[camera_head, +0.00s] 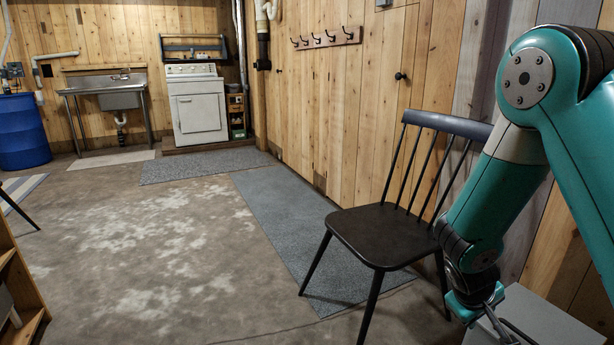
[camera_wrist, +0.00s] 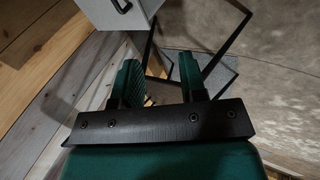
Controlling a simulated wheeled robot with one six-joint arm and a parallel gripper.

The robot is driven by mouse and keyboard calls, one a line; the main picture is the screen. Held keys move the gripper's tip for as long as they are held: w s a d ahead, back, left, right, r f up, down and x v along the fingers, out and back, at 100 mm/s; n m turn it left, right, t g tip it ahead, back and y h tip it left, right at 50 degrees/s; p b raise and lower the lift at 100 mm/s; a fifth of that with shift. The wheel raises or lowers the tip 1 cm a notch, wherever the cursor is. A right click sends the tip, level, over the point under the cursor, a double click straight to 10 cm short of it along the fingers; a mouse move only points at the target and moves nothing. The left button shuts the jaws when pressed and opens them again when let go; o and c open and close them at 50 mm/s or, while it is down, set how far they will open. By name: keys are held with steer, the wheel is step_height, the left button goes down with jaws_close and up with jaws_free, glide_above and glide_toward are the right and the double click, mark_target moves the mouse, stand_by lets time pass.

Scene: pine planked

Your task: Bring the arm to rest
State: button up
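My teal arm (camera_head: 500,190) is bent at the right side of the head view, reaching down past the black chair. My gripper (camera_wrist: 160,68) shows in the wrist view, with its two green fingers apart and nothing visible between them. A dark frame that looks like the chair's legs shows beyond the fingers in the wrist view.
The black chair (camera_head: 385,235) stands left of my arm on a grey runner (camera_head: 290,220). A grey box-like unit (camera_head: 545,322) is below my arm by the plank wall. Wooden shelving (camera_head: 22,290) stands at the left edge. The concrete floor (camera_head: 150,250) between is clear.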

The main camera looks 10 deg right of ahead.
steer(key=s+a+r+y, duration=0.3)
steer(key=a+r, duration=0.2)
steer(key=a, duration=0.2)
steer(key=s+a+r+y, duration=0.25)
steer(key=a+r, duration=0.25)
steer(key=a, duration=0.3)
steer(key=s+a+r+n+g+y, duration=0.2)
steer(key=s+a+r+n+y, duration=0.2)
steer(key=s+a+r, duration=0.75)
step_height(320, 180, up, 26)
steer(key=s+d+p, duration=0.1)
steer(key=s+p, duration=0.1)
steer(key=p, duration=2.5)
steer(key=shift+s+d+r+n+g, duration=0.2)
steer(key=shift+d+n+g, duration=0.1)
steer(key=shift+n, duration=0.1)
steer(key=shift+d, duration=0.15)
